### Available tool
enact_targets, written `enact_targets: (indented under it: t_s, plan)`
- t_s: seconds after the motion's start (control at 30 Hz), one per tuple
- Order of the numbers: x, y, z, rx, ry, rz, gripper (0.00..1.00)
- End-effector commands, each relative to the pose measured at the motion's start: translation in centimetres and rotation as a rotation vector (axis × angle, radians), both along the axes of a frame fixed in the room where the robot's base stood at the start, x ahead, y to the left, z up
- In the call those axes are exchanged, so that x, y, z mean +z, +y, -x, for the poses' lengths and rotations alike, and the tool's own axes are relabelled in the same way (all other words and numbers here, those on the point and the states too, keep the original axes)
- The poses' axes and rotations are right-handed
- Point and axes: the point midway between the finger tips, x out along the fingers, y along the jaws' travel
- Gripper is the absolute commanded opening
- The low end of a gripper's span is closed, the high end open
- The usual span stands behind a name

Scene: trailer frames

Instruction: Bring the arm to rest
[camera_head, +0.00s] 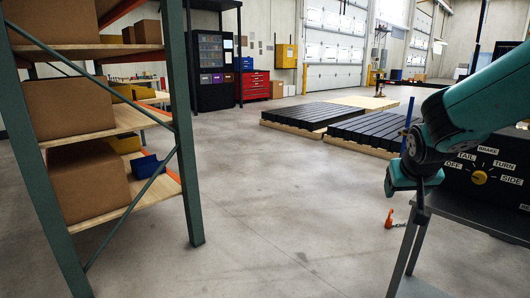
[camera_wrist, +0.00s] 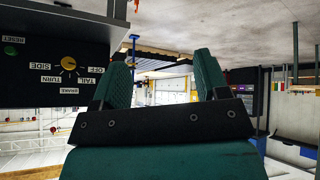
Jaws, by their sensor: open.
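My teal arm reaches in from the right edge in the head camera view and bends down at the wrist. My gripper (camera_head: 421,203) hangs beside the grey stand at the right, and its fingers are hard to make out there. In the wrist view, which is upside down, my gripper (camera_wrist: 161,72) has its two green fingers wide apart with nothing between them. A black control panel (camera_head: 453,184) with a yellow knob (camera_head: 479,177) stands close to my wrist. The panel (camera_wrist: 25,75) and its knob (camera_wrist: 68,63) also show in the wrist view, beside the fingers.
A shelf rack (camera_head: 187,150) with cardboard boxes (camera_head: 88,185) stands at the left. Low dark platforms (camera_head: 365,127) lie farther back. An orange object (camera_head: 389,218) is on the floor near the grey stand (camera_head: 408,250). The middle floor is clear.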

Motion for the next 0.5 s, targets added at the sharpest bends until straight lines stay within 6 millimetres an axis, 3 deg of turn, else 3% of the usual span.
enact_targets:
  t_s: [0.03, 0.1, 0.2, 0.3, 0.5]
  plan:
    - [0.5, 3.2, 2.4, 0.084, 0.043, -0.057, 0.68]
    - [0.8, 7.5, 6.1, 0.207, 0.118, -0.131, 0.68]
    - [1.2, 12.3, 11.8, 0.376, 0.221, -0.212, 0.68]
    - [1.5, 15.6, 17.1, 0.526, 0.310, -0.267, 0.68]
    - [2.0, 19.3, 26.6, 0.786, 0.456, -0.325, 0.68]
